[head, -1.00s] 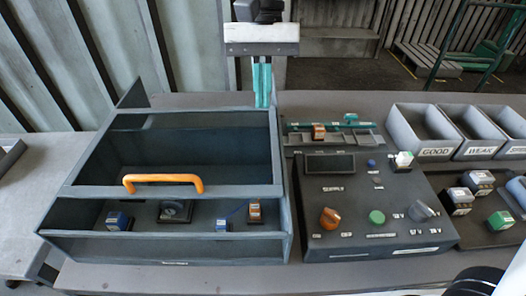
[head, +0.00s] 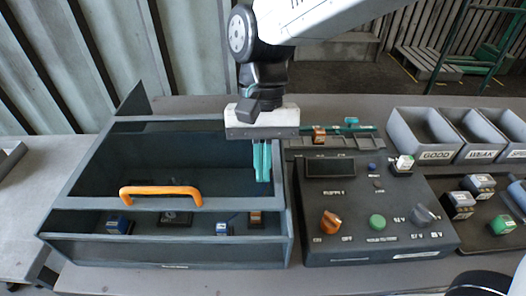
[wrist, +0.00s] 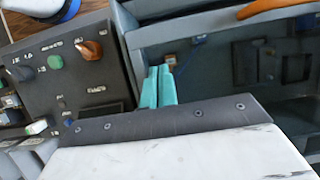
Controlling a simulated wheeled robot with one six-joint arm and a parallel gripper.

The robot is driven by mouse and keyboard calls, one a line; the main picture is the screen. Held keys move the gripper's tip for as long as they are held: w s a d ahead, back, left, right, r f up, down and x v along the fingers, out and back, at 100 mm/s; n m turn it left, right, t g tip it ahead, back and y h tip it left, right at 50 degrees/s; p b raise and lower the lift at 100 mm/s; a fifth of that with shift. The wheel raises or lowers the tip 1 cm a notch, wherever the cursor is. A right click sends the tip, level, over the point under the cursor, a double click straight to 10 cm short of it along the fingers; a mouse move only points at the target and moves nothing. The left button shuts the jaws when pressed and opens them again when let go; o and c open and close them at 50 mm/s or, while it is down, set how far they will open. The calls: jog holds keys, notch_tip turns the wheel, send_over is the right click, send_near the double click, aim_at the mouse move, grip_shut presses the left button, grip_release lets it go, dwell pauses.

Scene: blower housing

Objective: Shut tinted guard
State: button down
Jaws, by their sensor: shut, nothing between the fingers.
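The grey housing (head: 165,251) stands at the left of the bench. Its tinted guard (head: 165,165) is a dark framed pane with an orange handle (head: 160,194) on its front bar. Parts show below that bar in the housing's front section. The handle also shows at the top of the wrist view (wrist: 275,8). My gripper (head: 262,178) points down over the right side of the guard, right of the handle and apart from it. Its teal fingers (wrist: 158,88) are together and empty. I cannot tell whether the fingertips touch the guard.
A control panel (head: 375,237) with an orange knob and a green button stands right of the housing. Behind it is a rail (head: 335,142) with small parts. Grey bins (head: 425,135) and a dark tray (head: 485,235) of blocks lie further right.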

aim_at(264, 203)
jog(key=shift+s, duration=0.15)
jog(key=s, duration=0.7)
jog(key=shift+s+d, duration=0.2)
jog(key=shift+d, duration=0.05)
